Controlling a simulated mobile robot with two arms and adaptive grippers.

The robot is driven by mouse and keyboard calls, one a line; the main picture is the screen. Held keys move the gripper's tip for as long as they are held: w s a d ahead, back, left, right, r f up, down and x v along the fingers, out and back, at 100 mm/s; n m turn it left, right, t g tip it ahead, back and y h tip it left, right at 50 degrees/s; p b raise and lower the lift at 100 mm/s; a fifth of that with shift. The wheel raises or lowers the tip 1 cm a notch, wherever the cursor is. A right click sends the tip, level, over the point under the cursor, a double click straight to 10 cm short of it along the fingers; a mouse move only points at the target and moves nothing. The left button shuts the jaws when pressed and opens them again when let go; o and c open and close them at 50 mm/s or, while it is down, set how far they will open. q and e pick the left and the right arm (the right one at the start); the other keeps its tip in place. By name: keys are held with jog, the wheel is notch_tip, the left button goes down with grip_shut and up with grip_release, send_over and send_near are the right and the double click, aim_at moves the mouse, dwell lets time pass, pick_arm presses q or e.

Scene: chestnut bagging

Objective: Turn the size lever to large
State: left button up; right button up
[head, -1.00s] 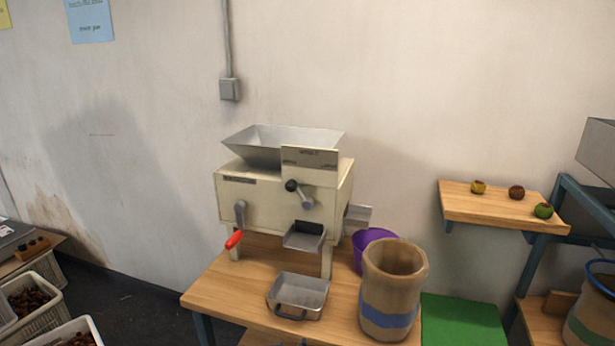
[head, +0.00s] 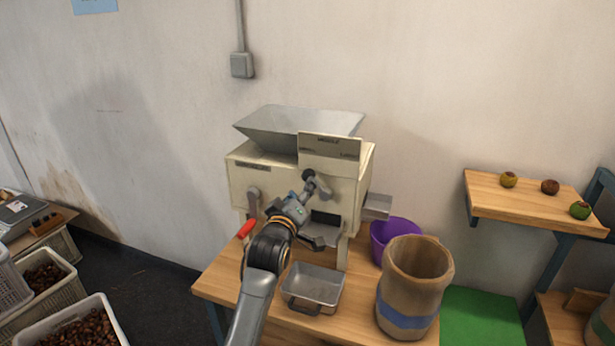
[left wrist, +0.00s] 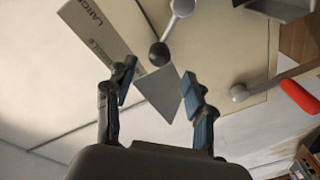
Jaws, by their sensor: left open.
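The sorting machine (head: 243,188) is a cream box on the table with a grey hopper on top. Its size lever (head: 323,188) is a short grey arm with a black knob, below a label plate (head: 330,150). The knob is at the lever's upper left end. In the left wrist view the lever (left wrist: 180,12) and knob (left wrist: 158,54) appear just beyond the fingertips, with "LARGE" readable on the plate (left wrist: 95,28). My left gripper (head: 302,198) is open in front of the machine, close to the knob; in the left wrist view its jaws (left wrist: 158,80) hold nothing. My right gripper is out of view.
A red-handled crank (head: 246,228) sticks out left of my arm. A metal tray (head: 318,284), a purple bucket (head: 380,235) and a sack with a blue band (head: 415,275) stand below and right.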

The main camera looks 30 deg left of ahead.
pick_arm(q)
jog(key=p+x, duration=0.1)
jog(key=x, duration=0.5)
jog(key=shift+w+a, duration=0.15)
jog(key=shift+w, duration=0.15)
grip_shut()
